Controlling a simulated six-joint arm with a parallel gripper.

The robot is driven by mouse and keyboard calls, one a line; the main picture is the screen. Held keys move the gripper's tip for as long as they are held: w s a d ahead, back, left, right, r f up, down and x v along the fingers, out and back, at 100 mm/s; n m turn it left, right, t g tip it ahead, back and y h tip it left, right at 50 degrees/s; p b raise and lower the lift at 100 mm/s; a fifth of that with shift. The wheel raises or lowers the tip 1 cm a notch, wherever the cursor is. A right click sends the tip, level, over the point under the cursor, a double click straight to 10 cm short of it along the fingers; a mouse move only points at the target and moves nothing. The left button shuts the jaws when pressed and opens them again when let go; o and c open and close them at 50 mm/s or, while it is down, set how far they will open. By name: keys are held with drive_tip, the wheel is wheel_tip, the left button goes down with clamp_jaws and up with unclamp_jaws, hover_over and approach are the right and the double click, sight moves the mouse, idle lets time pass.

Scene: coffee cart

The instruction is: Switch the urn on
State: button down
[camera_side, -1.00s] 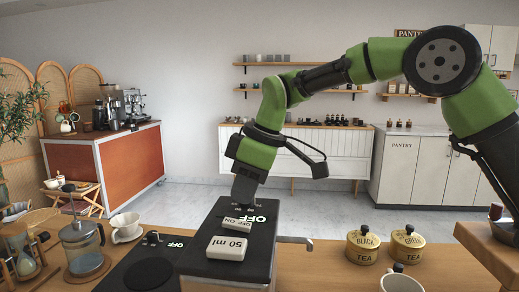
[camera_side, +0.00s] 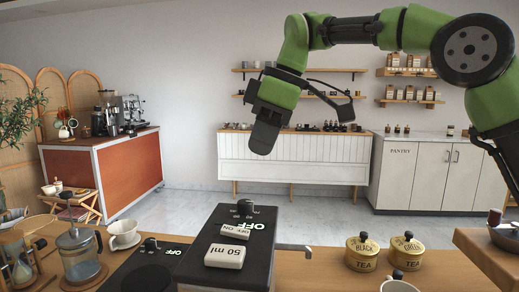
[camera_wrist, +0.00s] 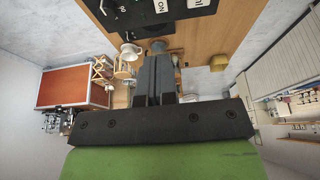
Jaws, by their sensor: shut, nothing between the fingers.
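The tall black box (camera_side: 217,268), which looks like the urn, stands on the wooden counter. In the wrist view my closed fingers (camera_wrist: 154,62) point toward the box, cut off at the top edge.
A low black hotplate (camera_side: 145,275) with its own knob (camera_side: 150,243) sits left of the box. A white cup (camera_side: 123,236) and a glass press (camera_side: 80,258) stand further left. Gold tea tins (camera_side: 362,252) stand at right.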

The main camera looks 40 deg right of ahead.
sight(236, 230)
drive_tip(key=shift+w+a+r, duration=0.25)
drive_tip(key=shift+w+a, duration=0.1)
drive_tip(key=shift+a, duration=0.1)
drive_tip(key=x, duration=1.4)
drive_tip(key=shift+s+d+f, duration=0.1)
drive_tip(key=shift+s+d, duration=0.15)
drive_tip(key=shift+w+a+f, duration=0.1)
drive_tip(key=shift+w+f, duration=0.05)
drive_tip(key=shift+f, duration=0.3)
drive_tip(key=shift+s+d, duration=0.6)
drive_tip(key=shift+s, duration=0.05)
